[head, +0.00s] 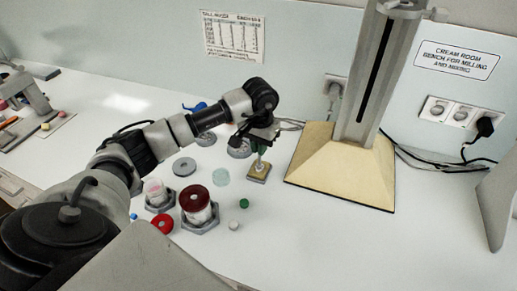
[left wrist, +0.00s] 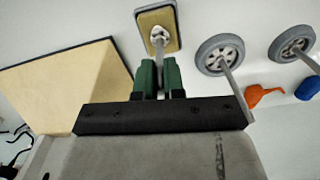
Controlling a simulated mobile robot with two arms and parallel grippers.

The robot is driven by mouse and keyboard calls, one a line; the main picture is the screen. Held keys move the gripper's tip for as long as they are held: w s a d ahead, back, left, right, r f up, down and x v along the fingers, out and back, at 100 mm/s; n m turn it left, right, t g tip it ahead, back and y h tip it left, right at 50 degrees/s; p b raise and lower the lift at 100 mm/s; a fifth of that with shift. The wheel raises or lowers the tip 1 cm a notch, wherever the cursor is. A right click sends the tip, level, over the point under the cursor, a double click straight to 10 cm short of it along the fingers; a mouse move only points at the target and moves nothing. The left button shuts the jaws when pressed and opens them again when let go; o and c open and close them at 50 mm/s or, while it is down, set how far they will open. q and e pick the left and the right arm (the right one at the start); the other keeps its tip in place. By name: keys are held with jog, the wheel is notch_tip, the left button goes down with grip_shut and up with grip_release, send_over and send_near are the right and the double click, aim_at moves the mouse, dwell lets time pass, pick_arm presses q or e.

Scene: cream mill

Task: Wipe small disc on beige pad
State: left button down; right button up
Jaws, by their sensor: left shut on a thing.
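My left gripper (head: 262,141) is shut on a thin metal shaft (left wrist: 160,56); its green fingers (left wrist: 159,78) close around it in the left wrist view. The small white disc (left wrist: 160,35) at the shaft's far end is at the beige pad (left wrist: 150,22). The pad, with a dark border, also shows in the head view (head: 256,179), left of the mill stand. The shaft stands roughly upright over it. Whether the disc touches the pad or hovers just above I cannot tell. My right gripper is not in view.
The mill stand's beige base (head: 315,177) is close right of the pad. Two larger grey wheel-like discs (left wrist: 220,55) (left wrist: 293,44) with shafts are nearby. A dark-red-topped pot (head: 196,199), a pinkish pot (head: 156,190), a red cap (head: 162,224) and a green cap (head: 244,203) stand in front.

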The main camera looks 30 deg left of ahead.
pick_arm(q)
jog(key=shift+w+a+b, duration=0.15)
jog(key=shift+w+b, duration=0.25)
jog(key=shift+w, duration=0.2)
jog(key=shift+s, duration=0.2)
jog(key=shift+s+d, duration=0.15)
jog(key=shift+s, duration=0.35)
jog(key=shift+s+d, duration=0.15)
jog(key=shift+s, duration=0.35)
jog(key=shift+w, duration=0.2)
jog(key=shift+w+a+b, duration=0.15)
jog(key=shift+w+b, duration=0.15)
jog(key=shift+w, duration=0.2)
jog(key=shift+w+a+b, duration=0.15)
jog(key=shift+w+b, duration=0.15)
jog(key=shift+w, duration=0.2)
jog(key=shift+s, duration=0.15)
jog(key=shift+s+d, duration=0.15)
jog(key=shift+s, duration=0.3)
jog(key=shift+r+p, duration=0.5)
jog(key=shift+r, duration=1)
